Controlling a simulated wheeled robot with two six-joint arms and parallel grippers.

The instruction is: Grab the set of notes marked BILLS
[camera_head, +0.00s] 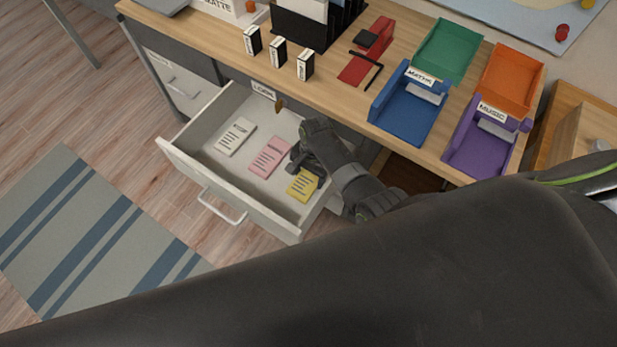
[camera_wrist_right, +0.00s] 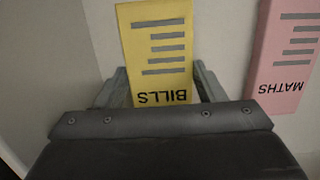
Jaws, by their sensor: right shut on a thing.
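The yellow set of notes marked BILLS (camera_head: 302,186) is at the right end of the open drawer in the head view. It fills the middle of the right wrist view (camera_wrist_right: 160,55), its label upside down there. My right gripper (camera_head: 299,164) reaches down into the drawer. Its fingers (camera_wrist_right: 160,88) are on both sides of the yellow notes, shut on them. I cannot tell whether the notes are lifted off the drawer floor. My left gripper is not in view.
The drawer (camera_head: 240,185) also holds pink notes (camera_head: 269,157), marked MATHS in the wrist view (camera_wrist_right: 285,60), and white notes (camera_head: 236,136). On the desk above are blue (camera_head: 405,112), purple (camera_head: 478,150), green (camera_head: 446,50) and orange (camera_head: 511,78) trays. A dark arm link of mine covers the lower right.

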